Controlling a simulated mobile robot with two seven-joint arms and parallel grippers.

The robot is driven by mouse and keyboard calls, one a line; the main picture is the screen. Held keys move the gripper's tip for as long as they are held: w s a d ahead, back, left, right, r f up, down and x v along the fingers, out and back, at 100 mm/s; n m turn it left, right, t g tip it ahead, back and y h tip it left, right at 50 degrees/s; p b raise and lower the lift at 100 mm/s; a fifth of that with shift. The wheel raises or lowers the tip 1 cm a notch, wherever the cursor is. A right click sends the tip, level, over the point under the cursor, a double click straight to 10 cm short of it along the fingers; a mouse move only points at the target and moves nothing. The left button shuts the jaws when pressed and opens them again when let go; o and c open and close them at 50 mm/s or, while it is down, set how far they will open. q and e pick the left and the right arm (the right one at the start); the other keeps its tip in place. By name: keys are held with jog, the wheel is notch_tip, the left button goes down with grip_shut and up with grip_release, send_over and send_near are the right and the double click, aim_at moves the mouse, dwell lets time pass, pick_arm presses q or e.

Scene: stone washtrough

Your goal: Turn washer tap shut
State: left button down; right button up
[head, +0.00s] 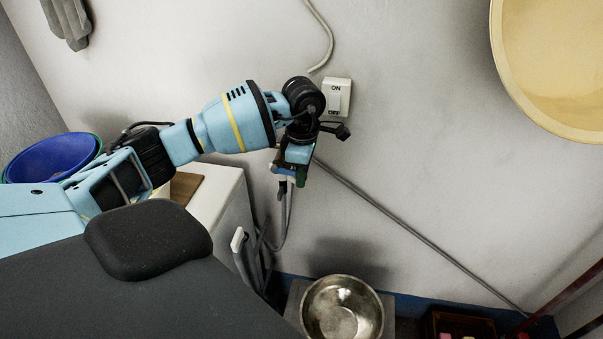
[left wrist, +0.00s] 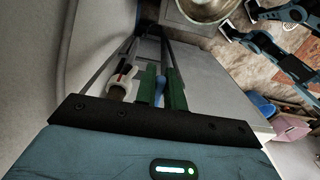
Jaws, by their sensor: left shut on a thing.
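My left gripper (head: 297,176) reaches to the wall below the white switch, its green fingers pointing down. In the left wrist view its two green fingers (left wrist: 161,88) are shut on a narrow blue piece, seemingly the washer tap's handle (left wrist: 160,86). A white and dark fitting (left wrist: 122,82), seemingly part of the tap, sits just left of the fingers. In the head view the grey hose (head: 284,225) hangs below the gripper. The tap is mostly hidden there by the gripper, and its handle angle cannot be told. My right gripper is not clearly seen.
A white ON/OFF switch (head: 337,97) is close beside my wrist. A white cabinet (head: 222,205) stands left of the hose. A metal bowl (head: 342,309) is below. A blue basin (head: 50,157) is at left; a yellow basin (head: 556,65) hangs at upper right. A diagonal pipe (head: 415,230) crosses the wall.

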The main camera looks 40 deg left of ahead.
pick_arm(q)
jog(key=c, duration=1.5)
grip_release()
jog(key=shift+r, duration=0.15)
notch_tip(320, 180, up, 8)
jog(key=shift+f, duration=0.2)
pick_arm(e)
jog(key=shift+s+f, duration=0.2)
jog(key=shift+s, duration=0.15)
jog(key=shift+w+r, duration=0.15)
jog(key=shift+w, duration=0.2)
pick_arm(q)
jog(key=shift+f, duration=0.1)
